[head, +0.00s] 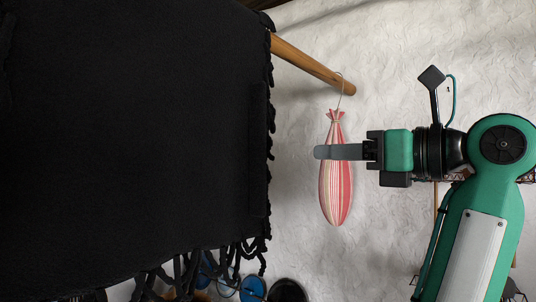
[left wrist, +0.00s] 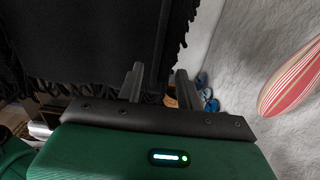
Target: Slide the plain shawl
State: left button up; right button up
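The plain shawl (head: 130,130) is black with a knotted fringe, and it hangs beside a wooden pole (head: 312,64), filling the left of the head view. It also shows in the left wrist view (left wrist: 90,40), fringe along its lower and right edges. My left gripper (head: 325,152) points left, its tips short of the shawl's right edge in the picture. In the left wrist view its two fingers (left wrist: 160,88) are apart with no cloth visibly gripped; the shawl's edge shows beyond them. My right gripper is not in view.
A pink-and-white striped bag (head: 335,195) hangs by a string from the pole end, behind my left gripper in the head view. The white rough wall (head: 390,40) is behind. Blue round things (head: 252,287) and a dark one (head: 287,291) are low down, partly hidden by fringe.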

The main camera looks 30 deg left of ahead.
aim_at(265, 155)
pick_arm(q)
jog(key=a+p, duration=0.1)
jog(key=a, duration=0.3)
jog(key=a+p, duration=0.2)
jog(key=a, duration=0.2)
jog(key=w+a+p, duration=0.1)
jog(key=a+p, duration=0.1)
jog(key=a, duration=0.2)
jog(key=shift+a+r, duration=0.1)
jog(key=shift+r, duration=0.05)
jog(key=shift+a, duration=0.75)
jog(key=shift+c, duration=0.3)
grip_shut()
